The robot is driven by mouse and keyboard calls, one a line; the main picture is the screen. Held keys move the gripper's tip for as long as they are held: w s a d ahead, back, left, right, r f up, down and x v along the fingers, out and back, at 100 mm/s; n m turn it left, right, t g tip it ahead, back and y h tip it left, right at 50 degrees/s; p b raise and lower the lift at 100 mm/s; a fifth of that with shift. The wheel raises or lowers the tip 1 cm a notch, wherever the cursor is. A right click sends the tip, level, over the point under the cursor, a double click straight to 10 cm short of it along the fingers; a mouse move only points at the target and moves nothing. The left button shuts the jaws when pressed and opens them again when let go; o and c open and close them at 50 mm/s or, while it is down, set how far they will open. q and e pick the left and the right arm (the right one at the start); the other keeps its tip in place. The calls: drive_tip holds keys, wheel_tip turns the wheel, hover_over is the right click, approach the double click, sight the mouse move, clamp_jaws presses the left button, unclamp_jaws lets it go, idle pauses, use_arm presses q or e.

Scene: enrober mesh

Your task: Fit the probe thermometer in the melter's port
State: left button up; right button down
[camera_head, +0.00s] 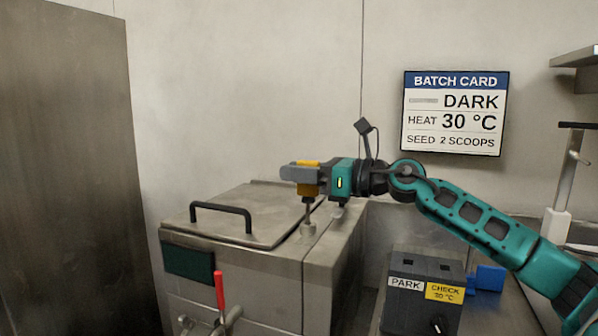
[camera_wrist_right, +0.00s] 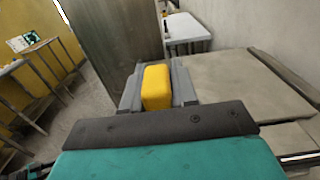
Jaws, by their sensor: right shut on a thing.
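The probe thermometer has a yellow handle (camera_head: 307,188) and a thin metal shaft pointing down. My right gripper (camera_head: 298,174) is shut on the handle, above the right side of the melter (camera_head: 250,262). The handle also shows between the fingers in the right wrist view (camera_wrist_right: 157,88). The shaft looks upright and its lower end meets the pale collar of the port (camera_head: 308,229) on the melter's top. I cannot tell whether the tip is inside the port or just over it. My left gripper is not in view.
The melter's lid (camera_head: 245,222) with a black handle is closed, left of the port. A red-handled tap (camera_head: 219,290) is at its front. A dark box labelled PARK and CHECK 30 °C (camera_head: 422,300) stands right, beside a blue block (camera_head: 487,278). A batch card (camera_head: 454,113) hangs behind.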

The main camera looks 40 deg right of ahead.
sight(313, 197)
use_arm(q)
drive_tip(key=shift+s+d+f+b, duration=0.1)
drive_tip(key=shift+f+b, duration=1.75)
use_arm(e)
drive_tip(key=shift+s+f, duration=0.1)
drive_tip(key=shift+f, duration=2.15)
drive_tip(key=c, duration=0.8)
unclamp_jaws()
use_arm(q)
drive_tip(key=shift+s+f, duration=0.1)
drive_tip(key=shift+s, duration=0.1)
use_arm(e)
drive_tip(key=shift+s, duration=0.15)
